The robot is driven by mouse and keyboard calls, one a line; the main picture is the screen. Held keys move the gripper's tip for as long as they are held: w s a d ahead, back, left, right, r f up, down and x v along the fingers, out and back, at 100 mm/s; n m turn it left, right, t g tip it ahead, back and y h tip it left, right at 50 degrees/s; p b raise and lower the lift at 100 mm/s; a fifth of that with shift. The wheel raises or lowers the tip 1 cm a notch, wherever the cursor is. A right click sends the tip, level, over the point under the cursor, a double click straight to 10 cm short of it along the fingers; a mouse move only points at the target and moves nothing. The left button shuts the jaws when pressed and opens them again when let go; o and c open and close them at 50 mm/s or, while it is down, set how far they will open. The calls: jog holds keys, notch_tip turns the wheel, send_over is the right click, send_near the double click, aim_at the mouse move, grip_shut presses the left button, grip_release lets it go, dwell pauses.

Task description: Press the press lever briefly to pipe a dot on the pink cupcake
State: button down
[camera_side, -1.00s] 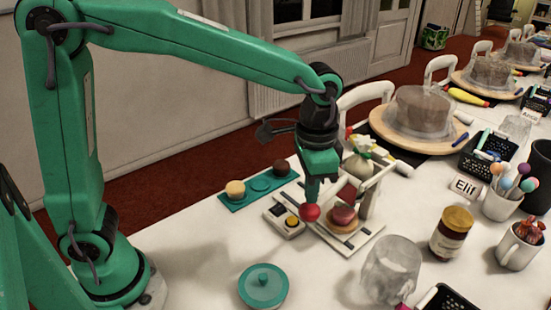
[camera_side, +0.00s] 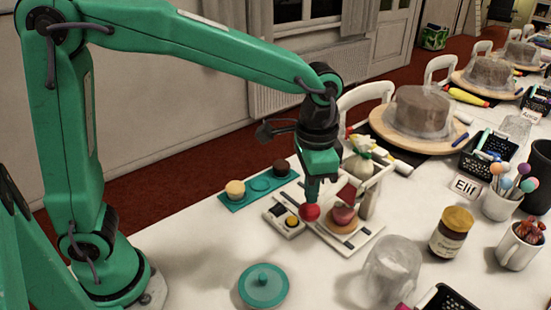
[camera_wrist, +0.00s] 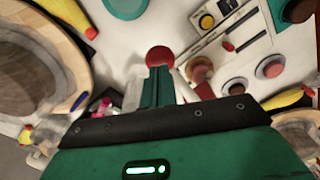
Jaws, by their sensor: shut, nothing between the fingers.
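The press stands on a pale base plate (camera_side: 348,243) on the white table, with a light upright frame. A piping bag (camera_side: 359,166) with a pale, greenish body hangs in it. The pink cupcake (camera_side: 343,219) sits on the plate under the bag. The red ball knob (camera_side: 311,212) of the press lever is just left of the cupcake. My gripper (camera_side: 312,194) points down, shut and empty, its tips at the top of the knob, apparently touching. In the wrist view the knob (camera_wrist: 160,56) lies directly at the fingertips. The nozzle tip is partly hidden.
A box with a yellow button (camera_side: 291,221) sits left of the press. A teal tray (camera_side: 259,185) behind holds a cream and a dark cupcake. A teal lidded round (camera_side: 263,286), clear glass jar (camera_side: 388,272) and brown jar (camera_side: 451,232) stand in front and right.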

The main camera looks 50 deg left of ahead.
aim_at(310, 206)
jog(key=shift+f, duration=0.3)
jog(key=shift+f, duration=2.35)
jog(key=shift+r, duration=0.1)
dwell(0.7)
jog(key=shift+r, duration=4.5)
